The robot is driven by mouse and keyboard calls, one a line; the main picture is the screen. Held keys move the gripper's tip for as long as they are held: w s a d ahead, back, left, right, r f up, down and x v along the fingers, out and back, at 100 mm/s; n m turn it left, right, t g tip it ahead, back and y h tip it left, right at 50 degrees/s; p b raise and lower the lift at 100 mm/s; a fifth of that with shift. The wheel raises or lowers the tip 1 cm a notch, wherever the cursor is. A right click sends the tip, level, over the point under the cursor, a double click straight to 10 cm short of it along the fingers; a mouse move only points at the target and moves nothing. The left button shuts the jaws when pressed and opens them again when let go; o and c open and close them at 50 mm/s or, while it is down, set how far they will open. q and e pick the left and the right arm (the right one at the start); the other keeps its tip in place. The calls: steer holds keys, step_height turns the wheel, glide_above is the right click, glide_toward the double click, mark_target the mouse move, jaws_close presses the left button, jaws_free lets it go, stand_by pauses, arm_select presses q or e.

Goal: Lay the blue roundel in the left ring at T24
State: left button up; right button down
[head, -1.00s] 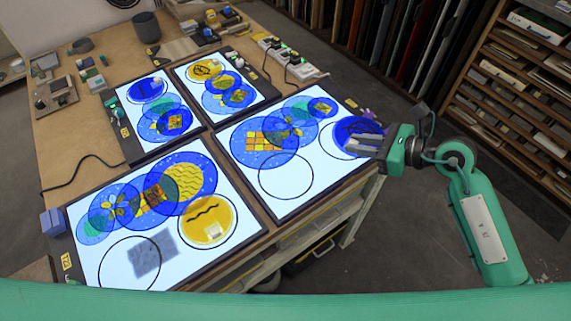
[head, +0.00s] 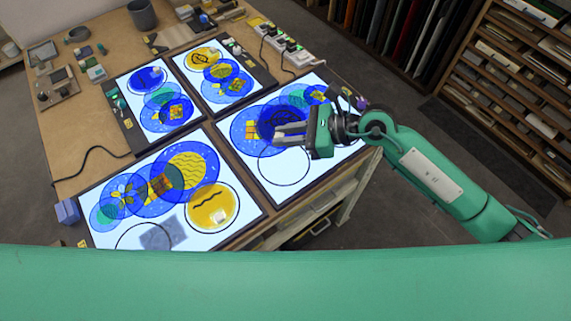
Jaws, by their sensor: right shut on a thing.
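My right gripper (head: 278,136) is shut on a blue roundel (head: 283,116) with a dark drawn mark. It is over the front right light panel (head: 250,181), overlapping other roundels in the picture; I cannot tell its height. An empty black-outlined ring (head: 284,184) lies on this panel just below the gripper in the picture. The right side of the panel, where another ring showed, is partly hidden by the gripper and arm. The label T24 is not readable here. My left gripper is not in view.
The front left panel (head: 112,233) holds several blue roundels, a yellow roundel (head: 213,207) and an empty ring with a grey square patch (head: 163,236). Two smaller lit panels lie behind. A blue block (head: 67,211) stands at the left edge. Small switch boxes (head: 290,52) stand at the back.

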mark_target(286, 177)
step_height(286, 177, down, 16)
steer(key=p, duration=0.2)
steer(key=shift+r+p, duration=0.25)
steer(key=shift+p, duration=0.05)
steer(key=shift+f, duration=0.45)
steer(key=shift+f+b, duration=0.2)
steer(key=shift+b, duration=0.1)
steer(key=c, duration=1.3)
jaws_free()
steer(key=shift+r, duration=0.1)
